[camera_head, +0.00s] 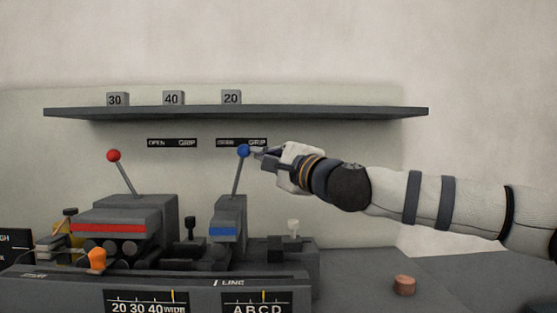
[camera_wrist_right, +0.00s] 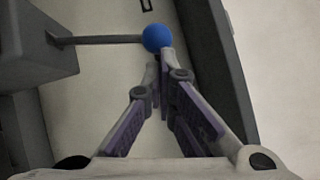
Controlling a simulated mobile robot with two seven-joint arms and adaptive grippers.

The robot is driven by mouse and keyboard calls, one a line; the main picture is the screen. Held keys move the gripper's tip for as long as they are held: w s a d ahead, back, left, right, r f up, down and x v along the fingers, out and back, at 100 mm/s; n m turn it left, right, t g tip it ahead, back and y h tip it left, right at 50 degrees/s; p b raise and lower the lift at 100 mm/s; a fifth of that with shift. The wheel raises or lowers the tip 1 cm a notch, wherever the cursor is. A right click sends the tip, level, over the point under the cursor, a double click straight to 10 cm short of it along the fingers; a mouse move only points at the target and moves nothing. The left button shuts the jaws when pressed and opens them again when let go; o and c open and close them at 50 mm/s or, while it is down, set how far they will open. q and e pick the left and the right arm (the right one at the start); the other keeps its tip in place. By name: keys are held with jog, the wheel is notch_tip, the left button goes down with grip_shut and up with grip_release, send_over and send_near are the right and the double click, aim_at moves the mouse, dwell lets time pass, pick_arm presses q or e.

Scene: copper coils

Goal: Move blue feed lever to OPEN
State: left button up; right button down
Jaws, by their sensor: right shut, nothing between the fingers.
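The blue feed lever (camera_head: 243,151) has a round blue knob on a grey rod, rising from a grey block with a blue stripe. The rod leans slightly right in the head view. Its knob also shows in the right wrist view (camera_wrist_right: 157,38). My right gripper (camera_head: 256,152) is at the right side of the knob, fingers pointing left. In the right wrist view its fingertips (camera_wrist_right: 158,62) are together just below the knob, with nothing between them. They look very close to it or touching. An OPEN/GRIP label (camera_head: 241,143) is behind the knob, partly hidden. My left gripper is not in view.
A shelf (camera_head: 300,113) with blocks marked 30, 40 and 20 runs above. A copper-coloured piece (camera_head: 404,285) lies at right on the bench.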

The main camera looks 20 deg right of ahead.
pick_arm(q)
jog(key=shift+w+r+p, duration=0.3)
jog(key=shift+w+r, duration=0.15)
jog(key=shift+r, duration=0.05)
pick_arm(e)
jog(key=w+a+r, duration=0.2)
jog(key=a, duration=0.6)
jog(key=shift+w, duration=0.15)
jog(key=shift+r, duration=0.1)
